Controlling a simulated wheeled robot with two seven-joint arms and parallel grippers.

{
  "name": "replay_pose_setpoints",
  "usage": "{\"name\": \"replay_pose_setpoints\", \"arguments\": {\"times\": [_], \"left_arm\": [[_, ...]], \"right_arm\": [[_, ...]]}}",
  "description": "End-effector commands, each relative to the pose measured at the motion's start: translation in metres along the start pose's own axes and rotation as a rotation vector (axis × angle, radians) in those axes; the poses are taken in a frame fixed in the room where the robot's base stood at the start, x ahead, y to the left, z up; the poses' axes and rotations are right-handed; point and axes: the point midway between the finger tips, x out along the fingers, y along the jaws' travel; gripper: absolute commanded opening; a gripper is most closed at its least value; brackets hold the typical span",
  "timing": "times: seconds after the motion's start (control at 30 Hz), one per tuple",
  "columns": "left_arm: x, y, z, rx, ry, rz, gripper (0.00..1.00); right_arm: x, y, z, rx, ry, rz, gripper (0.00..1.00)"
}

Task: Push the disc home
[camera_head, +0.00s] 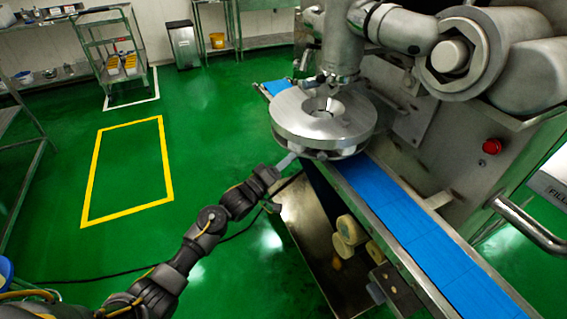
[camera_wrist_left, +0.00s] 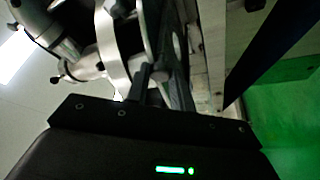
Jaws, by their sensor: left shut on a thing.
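The disc (camera_head: 298,120), a thick grey metal ring with a hole and slot in its middle, sits level below the machine's vertical head (camera_head: 341,45), over the blue belt. My left gripper (camera_head: 290,160) reaches in from the lower left to the disc's near left edge and is shut at its lower side. In the left wrist view, the fingers (camera_wrist_left: 160,88) meet the edge of curved metal parts; the exact contact is dark and hard to make out. The disc's underside and far side are hidden in the head view. My right gripper is not in view.
The blue conveyor belt (camera_head: 405,225) runs from beneath the disc to the lower right. Rollers (camera_head: 349,230) and a metal tray (camera_head: 312,222) lie beside it. The machine body with a red button (camera_head: 492,146) stands at right. Green floor (camera_head: 225,120) at left is open.

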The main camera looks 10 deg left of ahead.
Motion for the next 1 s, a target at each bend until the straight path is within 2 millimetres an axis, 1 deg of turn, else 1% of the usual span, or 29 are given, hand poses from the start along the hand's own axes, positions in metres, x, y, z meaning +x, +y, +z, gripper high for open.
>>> {"name": "replay_pose_setpoints", "arguments": {"times": [0.03,0.17,0.2,0.43,0.53,0.67,0.9,1.0], "left_arm": [[0.000,0.000,-0.001,0.000,0.001,0.000,0.26],[0.000,0.000,-0.001,0.000,0.001,0.001,0.43],[0.000,0.000,-0.001,0.000,0.001,0.001,0.45],[0.000,0.000,0.000,0.000,0.000,0.000,0.45],[-0.005,-0.001,0.000,0.000,0.000,0.000,0.45],[-0.023,-0.001,0.000,0.000,0.000,-0.002,0.45],[-0.072,-0.002,0.001,0.000,0.000,-0.001,0.45],[-0.088,-0.001,0.000,0.000,0.000,-0.001,0.45]], "right_arm": [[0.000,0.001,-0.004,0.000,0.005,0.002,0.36],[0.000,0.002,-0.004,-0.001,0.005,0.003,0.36],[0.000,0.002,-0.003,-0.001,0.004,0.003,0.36],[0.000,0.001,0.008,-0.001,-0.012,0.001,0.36],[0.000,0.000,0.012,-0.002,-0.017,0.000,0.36],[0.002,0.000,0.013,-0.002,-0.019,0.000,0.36],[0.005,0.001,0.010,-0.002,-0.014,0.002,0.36],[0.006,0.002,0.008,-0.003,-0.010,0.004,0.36]]}}
